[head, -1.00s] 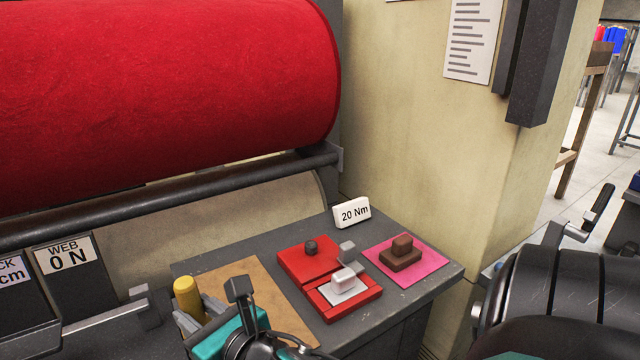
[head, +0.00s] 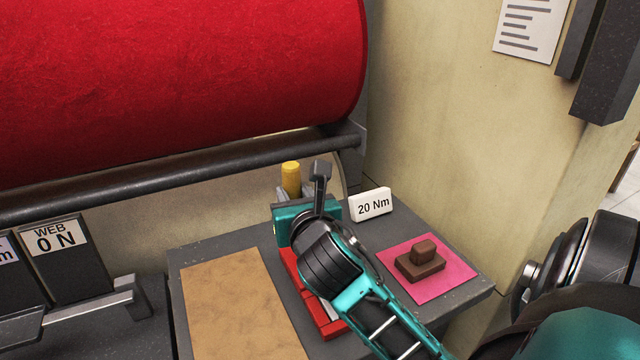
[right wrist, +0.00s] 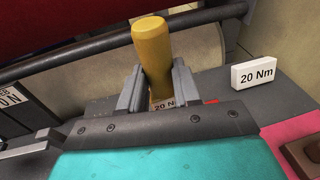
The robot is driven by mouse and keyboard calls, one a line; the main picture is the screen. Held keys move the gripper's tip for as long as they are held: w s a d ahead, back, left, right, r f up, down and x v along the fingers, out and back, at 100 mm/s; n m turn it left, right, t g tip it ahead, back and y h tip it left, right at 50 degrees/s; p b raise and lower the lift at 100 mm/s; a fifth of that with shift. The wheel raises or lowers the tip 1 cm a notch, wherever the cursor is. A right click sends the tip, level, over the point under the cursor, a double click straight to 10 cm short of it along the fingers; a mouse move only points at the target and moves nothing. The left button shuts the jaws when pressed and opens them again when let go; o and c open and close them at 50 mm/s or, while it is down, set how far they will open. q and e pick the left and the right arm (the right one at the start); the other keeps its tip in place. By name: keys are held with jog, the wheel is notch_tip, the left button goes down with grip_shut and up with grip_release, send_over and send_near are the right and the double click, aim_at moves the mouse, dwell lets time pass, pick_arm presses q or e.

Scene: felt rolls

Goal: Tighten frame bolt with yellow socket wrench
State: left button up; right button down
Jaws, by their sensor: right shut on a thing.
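The yellow socket wrench (head: 290,178) stands roughly upright between the fingers of my right gripper (head: 292,192), which is shut on it. In the right wrist view its yellow handle (right wrist: 153,50) rises above both grey fingers, and a small "20 Nm" marking shows between them. The gripper is over the back of the red frame block (head: 330,322), left of the white "20 Nm" sign (head: 371,205). My gripper and wrist hide the frame bolt and the wrench's lower end, so I cannot tell whether they touch. My left gripper is not in view.
A bare tan mat (head: 238,305) lies left of the red block on the grey bench. A brown stepped block (head: 421,260) sits on a pink mat (head: 455,273) to the right. A dark bar (head: 190,172) and the big red roll (head: 180,75) are behind.

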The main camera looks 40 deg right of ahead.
jog(key=d, duration=0.1)
jog(key=d+m+h, duration=0.1)
jog(key=d, duration=0.1)
jog(key=s+d+g+h, duration=0.1)
jog(key=shift+d+r+m, duration=0.25)
jog(key=shift+r+m, duration=0.05)
jog(key=shift+m, duration=0.1)
jog(key=shift+f+b, duration=0.75)
jog(key=shift+f, duration=2)
jog(key=shift+p, duration=0.55)
jog(key=shift+a+f, duration=0.1)
jog(key=shift+f, duration=0.7)
dwell(0.5)
jog(key=shift+f, duration=0.2)
dwell(0.9)
